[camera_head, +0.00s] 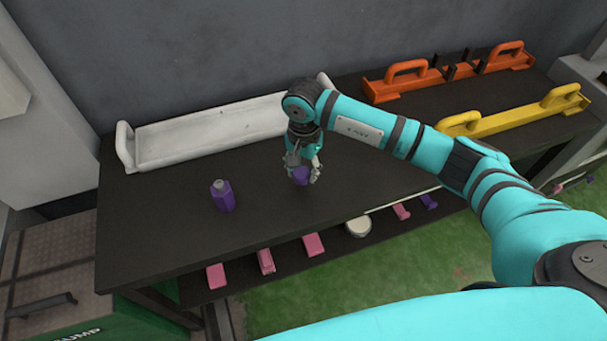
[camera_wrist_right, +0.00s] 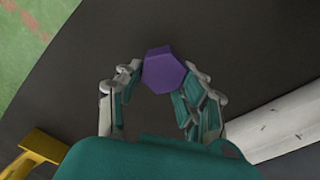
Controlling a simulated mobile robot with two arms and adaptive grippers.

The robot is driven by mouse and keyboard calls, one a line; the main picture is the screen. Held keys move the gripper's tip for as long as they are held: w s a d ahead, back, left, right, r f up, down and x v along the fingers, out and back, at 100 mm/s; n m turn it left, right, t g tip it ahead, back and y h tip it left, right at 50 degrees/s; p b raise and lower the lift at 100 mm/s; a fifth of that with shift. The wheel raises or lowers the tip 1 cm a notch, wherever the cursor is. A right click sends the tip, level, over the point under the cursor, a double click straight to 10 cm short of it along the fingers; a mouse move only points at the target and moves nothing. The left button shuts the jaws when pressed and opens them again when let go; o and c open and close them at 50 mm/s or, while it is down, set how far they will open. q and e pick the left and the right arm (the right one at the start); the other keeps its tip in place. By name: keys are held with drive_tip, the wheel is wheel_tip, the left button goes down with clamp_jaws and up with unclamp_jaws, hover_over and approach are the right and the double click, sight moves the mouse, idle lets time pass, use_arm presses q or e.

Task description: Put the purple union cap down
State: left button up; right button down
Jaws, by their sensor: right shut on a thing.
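The purple union cap (camera_head: 300,175) is between the fingers of my right gripper (camera_head: 302,172), which is shut on it, over the dark bench top. In the right wrist view the cap (camera_wrist_right: 164,69) shows its flat hexagonal face between the two fingertips of my right gripper (camera_wrist_right: 158,82). Whether the cap touches the bench top is hard to tell. A second purple hexagonal part (camera_head: 222,197) with a grey top stands upright on the bench, to the left of the gripper and apart from it. My left gripper is not in view.
The dark bench (camera_head: 180,230) has free room around the standing purple part. A long white tray (camera_head: 130,158) lies at the back. An orange rail piece (camera_head: 395,90) and a yellow one (camera_head: 500,123) lie at the right. Several pink pieces (camera_head: 314,245) lie on a lower shelf.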

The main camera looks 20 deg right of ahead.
sight(304, 170)
wheel_tip(304, 170, down, 3)
drive_tip(key=shift+f+p, duration=0.15)
drive_tip(key=shift+p, duration=0.3)
drive_tip(key=shift+f, duration=0.1)
drive_tip(key=shift+f, duration=0.15)
drive_tip(key=c, duration=0.8)
unclamp_jaws()
drive_tip(key=shift+r, duration=0.35)
wheel_tip(304, 170, up, 12)
drive_tip(key=shift+f+b, duration=0.15)
drive_tip(key=shift+b, duration=0.8)
